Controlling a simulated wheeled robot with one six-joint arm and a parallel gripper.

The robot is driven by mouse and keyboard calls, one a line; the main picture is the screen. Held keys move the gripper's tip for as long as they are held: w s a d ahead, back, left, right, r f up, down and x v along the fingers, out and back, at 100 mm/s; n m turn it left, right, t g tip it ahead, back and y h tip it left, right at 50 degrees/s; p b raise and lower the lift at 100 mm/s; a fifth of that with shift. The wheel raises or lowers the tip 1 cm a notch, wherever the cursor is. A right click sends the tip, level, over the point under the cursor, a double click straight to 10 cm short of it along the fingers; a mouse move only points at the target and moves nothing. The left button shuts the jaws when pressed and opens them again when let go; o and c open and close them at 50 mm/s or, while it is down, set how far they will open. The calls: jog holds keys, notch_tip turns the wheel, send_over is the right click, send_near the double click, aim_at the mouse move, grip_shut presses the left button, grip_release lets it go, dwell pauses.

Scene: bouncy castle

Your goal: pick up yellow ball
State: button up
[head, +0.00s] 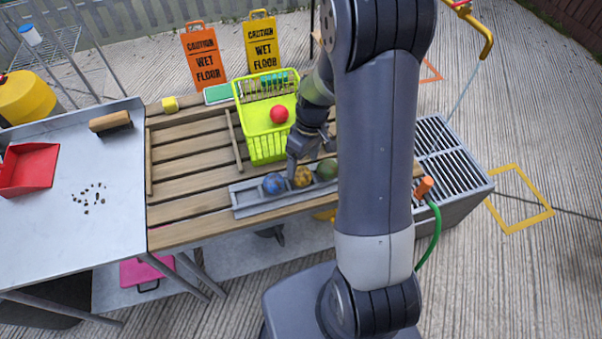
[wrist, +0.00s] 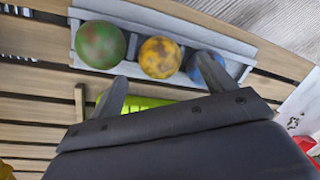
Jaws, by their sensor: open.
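The yellow ball (head: 303,177) sits in a grey tray (head: 245,208) on the wooden slatted table, between a blue ball (head: 274,183) and a green ball (head: 327,169). In the wrist view the yellow ball (wrist: 160,57) is in the middle of the row, with the green ball (wrist: 100,44) on the left and the blue ball (wrist: 208,68) on the right. My gripper (wrist: 162,90) is open and empty, its two fingers apart and pointing toward the yellow ball. In the head view my gripper (head: 293,165) is just behind the balls, partly hidden by my arm.
A lime-green basket (head: 267,152) holding a red ball (head: 279,114) stands behind the tray. A grey side table (head: 110,215) holds a brush (head: 110,122) and red dustpan (head: 28,168). Slats left of the basket are mostly clear.

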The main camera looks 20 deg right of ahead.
aim_at(302, 169)
jog(key=shift+s+a+f, duration=0.15)
jog(key=shift+f, duration=0.85)
jog(key=shift+s+a+f, duration=0.15)
jog(key=shift+f, duration=0.85)
jog(key=c, duration=1)
jog(key=shift+c, duration=0.2)
jog(key=shift+r, duration=0.1)
